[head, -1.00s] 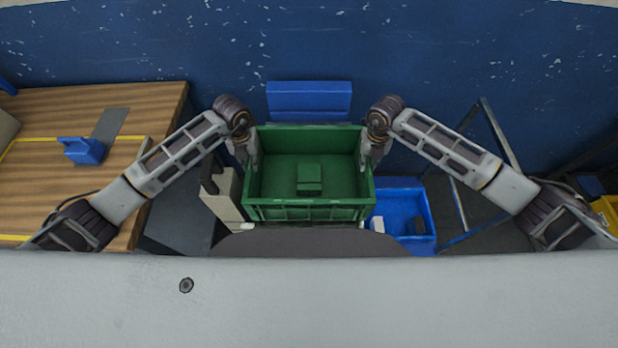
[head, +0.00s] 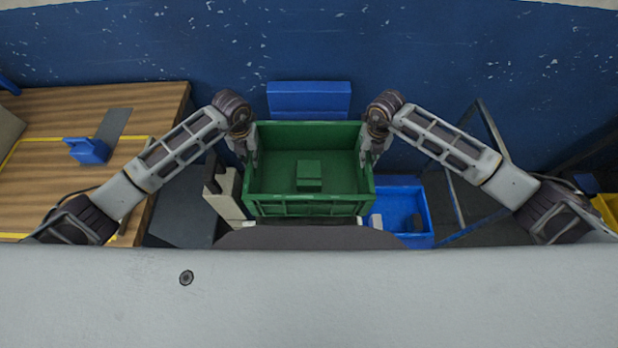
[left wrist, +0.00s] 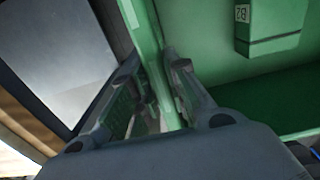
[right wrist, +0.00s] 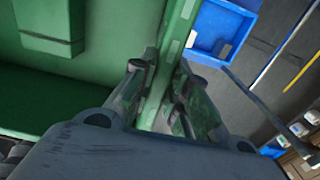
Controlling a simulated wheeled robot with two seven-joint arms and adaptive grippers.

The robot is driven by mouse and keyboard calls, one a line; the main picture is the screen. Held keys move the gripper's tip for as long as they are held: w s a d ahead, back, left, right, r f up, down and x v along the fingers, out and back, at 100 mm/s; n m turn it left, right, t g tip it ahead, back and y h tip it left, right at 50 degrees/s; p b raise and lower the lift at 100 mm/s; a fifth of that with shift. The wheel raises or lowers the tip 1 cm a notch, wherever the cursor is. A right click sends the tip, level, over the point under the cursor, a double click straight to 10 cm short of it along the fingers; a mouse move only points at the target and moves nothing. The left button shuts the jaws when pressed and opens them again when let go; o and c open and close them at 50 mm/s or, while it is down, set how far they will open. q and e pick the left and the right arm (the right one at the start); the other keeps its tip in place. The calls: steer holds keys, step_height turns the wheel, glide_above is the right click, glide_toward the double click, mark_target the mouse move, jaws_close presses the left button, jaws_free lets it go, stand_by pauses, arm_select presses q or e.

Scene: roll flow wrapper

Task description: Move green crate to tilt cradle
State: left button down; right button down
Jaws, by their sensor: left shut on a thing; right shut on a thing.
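The green crate (head: 308,209) is in the middle of the head view, held level in front of me, with a green block (head: 309,175) inside it. My left gripper (head: 252,155) is shut on the crate's left wall. In the left wrist view the fingers (left wrist: 160,105) straddle that wall (left wrist: 146,30). My right gripper (head: 366,155) is shut on the crate's right wall. In the right wrist view the fingers (right wrist: 160,95) straddle that wall (right wrist: 176,40). I cannot make out the tilt cradle for certain; what lies under the crate is hidden.
A blue tray (head: 405,235) with small items is low at the crate's right. A blue box (head: 309,95) is behind the crate. A metal frame (head: 455,200) stands at the right.

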arm_select(q)
steer(key=shift+f, duration=0.1)
arm_select(e)
steer(key=shift+f, duration=0.1)
stand_by(0.6)
